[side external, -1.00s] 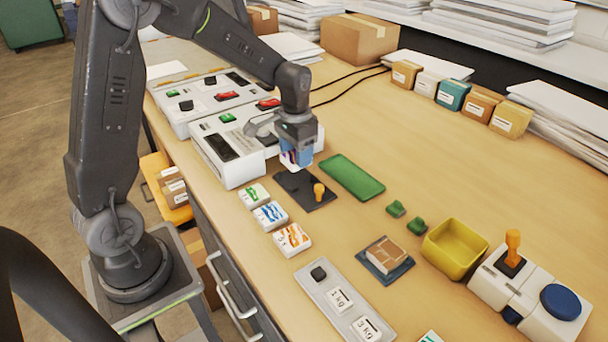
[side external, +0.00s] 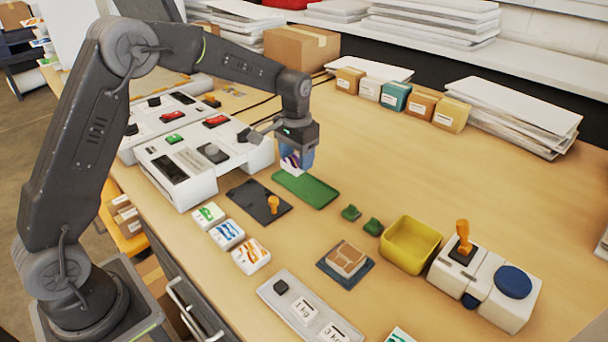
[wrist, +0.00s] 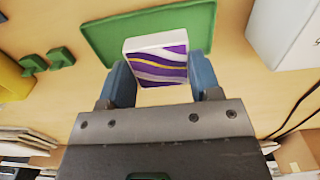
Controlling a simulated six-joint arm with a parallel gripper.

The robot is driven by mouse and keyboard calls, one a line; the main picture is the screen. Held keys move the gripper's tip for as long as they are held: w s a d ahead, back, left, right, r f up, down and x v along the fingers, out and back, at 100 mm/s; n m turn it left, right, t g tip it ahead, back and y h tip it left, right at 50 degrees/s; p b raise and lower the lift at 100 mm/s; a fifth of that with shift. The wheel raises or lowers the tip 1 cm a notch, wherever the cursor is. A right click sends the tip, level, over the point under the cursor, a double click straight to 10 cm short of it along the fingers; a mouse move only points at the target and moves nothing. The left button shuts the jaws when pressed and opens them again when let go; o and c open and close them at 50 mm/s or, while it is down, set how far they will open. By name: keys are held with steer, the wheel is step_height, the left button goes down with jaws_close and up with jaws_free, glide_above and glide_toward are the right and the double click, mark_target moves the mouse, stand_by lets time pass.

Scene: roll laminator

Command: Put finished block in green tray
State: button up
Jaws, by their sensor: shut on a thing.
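My gripper (side external: 296,158) is shut on the finished block (wrist: 157,62), a white block with a purple, white and yellow wavy pattern on its face. In the side view the block (side external: 290,163) hangs between the blue fingers, at the far left end of the green tray (side external: 312,191). In the wrist view the block overlaps the lower edge of the green tray (wrist: 100,40). I cannot tell whether the block touches the tray. The tray is a flat green rectangle and its visible part is empty.
A white laminator (side external: 188,170) stands left of the tray. A dark mat (side external: 250,193) with an orange-handled piece lies in front. Several patterned white blocks (side external: 228,235) line the front edge. Two small green pieces (side external: 372,227) and a yellow bin (side external: 411,244) are to the right.

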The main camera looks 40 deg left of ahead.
mark_target(304, 186)
steer(key=shift+w+d+f, duration=0.45)
steer(key=shift+d+f, duration=0.2)
steer(key=shift+d, duration=0.2)
steer(key=shift+f, duration=1.9)
steer(key=shift+f, duration=0.1)
steer(key=o, duration=0.8)
